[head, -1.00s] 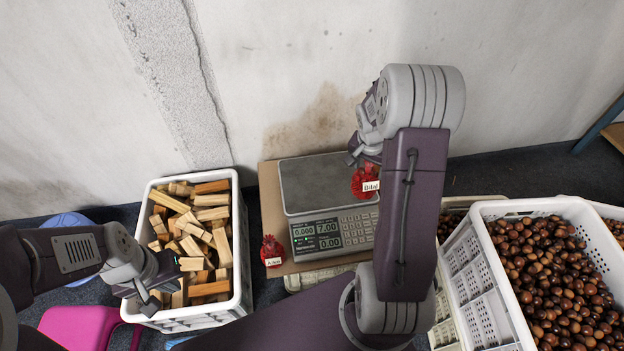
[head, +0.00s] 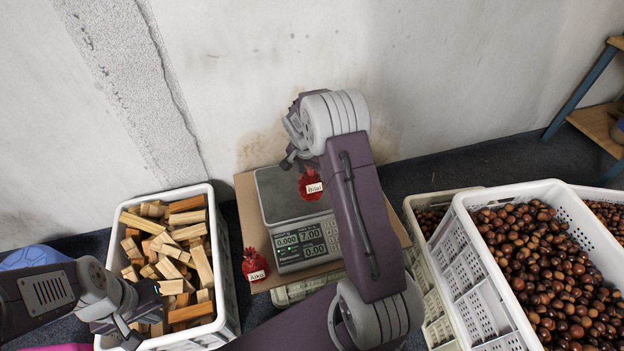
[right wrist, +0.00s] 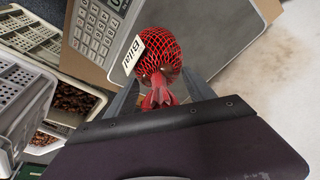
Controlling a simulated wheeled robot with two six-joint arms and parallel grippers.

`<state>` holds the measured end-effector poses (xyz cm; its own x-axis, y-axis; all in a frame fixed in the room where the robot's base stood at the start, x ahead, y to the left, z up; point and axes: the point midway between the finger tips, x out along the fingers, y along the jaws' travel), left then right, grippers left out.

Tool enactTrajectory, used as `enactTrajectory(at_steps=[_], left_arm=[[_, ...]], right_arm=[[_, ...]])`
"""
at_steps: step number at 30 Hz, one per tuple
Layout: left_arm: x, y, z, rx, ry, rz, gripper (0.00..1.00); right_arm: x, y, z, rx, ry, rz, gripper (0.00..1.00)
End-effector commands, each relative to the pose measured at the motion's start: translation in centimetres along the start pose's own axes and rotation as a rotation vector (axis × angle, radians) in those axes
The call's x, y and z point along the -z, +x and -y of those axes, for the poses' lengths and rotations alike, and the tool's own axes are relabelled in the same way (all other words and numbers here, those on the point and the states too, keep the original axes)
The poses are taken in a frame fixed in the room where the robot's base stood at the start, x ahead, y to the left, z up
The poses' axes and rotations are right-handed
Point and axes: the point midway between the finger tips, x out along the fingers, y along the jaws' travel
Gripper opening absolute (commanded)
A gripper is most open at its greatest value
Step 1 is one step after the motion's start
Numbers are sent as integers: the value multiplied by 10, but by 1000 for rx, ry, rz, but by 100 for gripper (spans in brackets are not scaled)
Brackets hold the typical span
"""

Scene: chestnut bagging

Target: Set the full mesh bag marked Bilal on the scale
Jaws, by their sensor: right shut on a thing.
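The red mesh bag marked Bilal (head: 311,187) hangs from my right gripper (head: 297,163), over the right part of the scale's plate. In the right wrist view the bag (right wrist: 152,55) shows its white Bilal tag, and my right gripper (right wrist: 155,95) is shut on its gathered neck. I cannot tell whether the bag touches the plate. The scale (head: 275,196) has a grey metal plate and a display reading 0.000.
Another red bag, tagged Aiko (head: 255,264), stands left of the scale on the cardboard's edge. A white crate of wood blocks (head: 228,290) is at the left. White crates of chestnuts (head: 462,232) stand at the right. A wall is behind the scale.

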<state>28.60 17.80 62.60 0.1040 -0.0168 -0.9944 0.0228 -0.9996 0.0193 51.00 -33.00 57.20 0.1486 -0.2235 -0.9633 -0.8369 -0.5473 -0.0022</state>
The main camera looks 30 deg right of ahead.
Motion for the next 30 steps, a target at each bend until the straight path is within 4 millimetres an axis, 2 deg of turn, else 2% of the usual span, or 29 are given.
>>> enactTrajectory(at_steps=[1,4,14,15,17,26,30], left_arm=[[-1,9,0,0,0,0,0],[-2,19,0,0,0,0,0],[-2,19,0,0,0,0,0],[-2,18,0,0,0,0,0],[-2,18,0,0,0,0,0],[-2,17,0,0,0,0,0],[-1,7,0,0,0,0,0]], right_arm=[[-4,13,-1,-2,0,2,0],[-9,32,-1,-2,-2,1,0],[-9,34,-1,0,-1,0,0],[-10,34,-1,-1,-1,1,68],[-10,34,-1,-1,-1,1,85],[-9,32,-1,-1,-1,1,85],[-7,12,0,2,-1,-1,85]])
